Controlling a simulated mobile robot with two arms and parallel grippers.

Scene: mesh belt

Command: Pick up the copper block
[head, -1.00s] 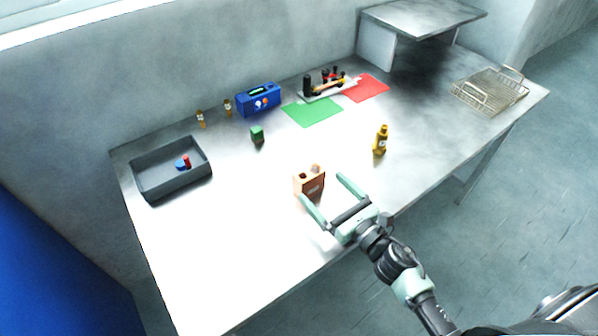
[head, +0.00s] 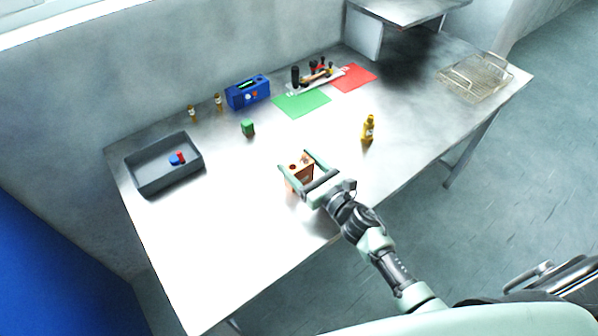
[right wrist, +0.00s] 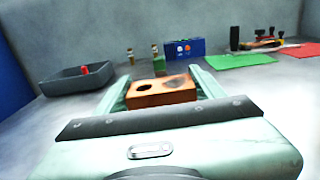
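The copper block (head: 299,180) stands on the metal table, an orange-brown block with dark round holes in its top. In the right wrist view the copper block (right wrist: 161,93) lies between the two fingers. My right gripper (head: 295,160) is open, its pale green fingers on either side of the block; it also shows in the right wrist view (right wrist: 162,74). The fingers are close to the block's ends, and I cannot tell whether either touches. Part of the block is hidden by the gripper. My left gripper is not in view.
A grey tray (head: 137,180) with red and blue pieces stands at left. A green block (head: 248,128), blue box (head: 248,92), green mat (head: 301,105) and red mat (head: 354,78) lie behind. A yellow bottle (head: 368,128) and wire basket (head: 473,78) are right. The front-left table is clear.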

